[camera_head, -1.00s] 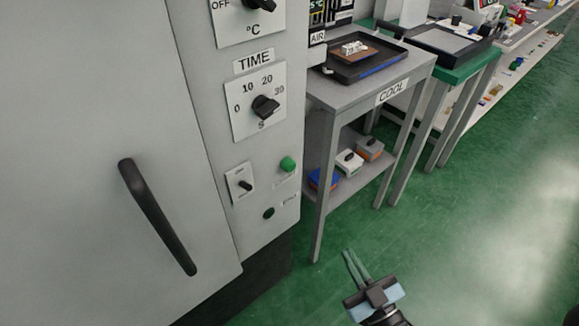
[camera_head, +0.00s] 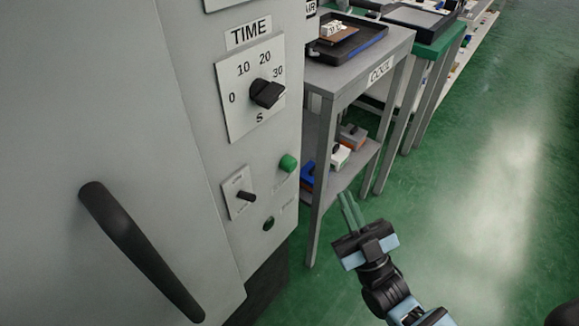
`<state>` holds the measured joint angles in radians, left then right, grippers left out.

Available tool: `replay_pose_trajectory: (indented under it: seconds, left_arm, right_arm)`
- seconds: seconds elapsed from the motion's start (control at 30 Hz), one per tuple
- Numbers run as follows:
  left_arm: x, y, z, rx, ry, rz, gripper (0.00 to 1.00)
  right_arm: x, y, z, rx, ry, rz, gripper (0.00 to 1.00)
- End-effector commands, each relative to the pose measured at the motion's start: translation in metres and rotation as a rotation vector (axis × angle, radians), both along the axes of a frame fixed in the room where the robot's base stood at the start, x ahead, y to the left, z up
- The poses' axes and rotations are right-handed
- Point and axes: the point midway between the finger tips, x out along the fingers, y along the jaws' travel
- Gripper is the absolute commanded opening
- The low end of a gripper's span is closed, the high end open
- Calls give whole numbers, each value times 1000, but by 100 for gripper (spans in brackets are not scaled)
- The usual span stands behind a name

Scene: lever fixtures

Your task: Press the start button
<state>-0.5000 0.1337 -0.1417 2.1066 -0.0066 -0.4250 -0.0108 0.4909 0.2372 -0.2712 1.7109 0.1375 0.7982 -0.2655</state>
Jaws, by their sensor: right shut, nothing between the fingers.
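A green round button (camera_head: 288,163) sticks out of the grey machine's front panel, right of a small black toggle switch (camera_head: 245,196). A darker round button (camera_head: 268,223) sits below it; its label is too small to read. My right gripper (camera_head: 349,207) is at the lower middle, in front of the grey table's legs, to the right of and below the green button and apart from it. Its two thin greenish fingers are close together, pointing up and slightly left, with nothing between them. My left gripper is not seen.
A TIME dial (camera_head: 266,93) sits above the buttons. A black door handle (camera_head: 140,252) juts out at the lower left. A grey table (camera_head: 350,85) labelled COOL stands right of the machine, carrying a black tray (camera_head: 345,45). Green floor (camera_head: 500,200) is open at the right.

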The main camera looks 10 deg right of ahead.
Motion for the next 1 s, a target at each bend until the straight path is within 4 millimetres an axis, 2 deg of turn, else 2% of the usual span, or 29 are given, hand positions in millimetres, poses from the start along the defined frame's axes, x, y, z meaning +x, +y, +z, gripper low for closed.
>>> replay_pose_trajectory:
  seconds: [0.33, 0.57, 1.0]
  left_arm:
    - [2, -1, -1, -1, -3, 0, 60]
    - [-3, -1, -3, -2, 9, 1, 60]
    - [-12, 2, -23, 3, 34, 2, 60]
  right_arm:
    - [1, 0, 2, 1, -13, 0, 0]
    - [5, 2, 1, 1, -13, 0, 0]
    - [44, 33, 0, 2, -13, 0, 0]
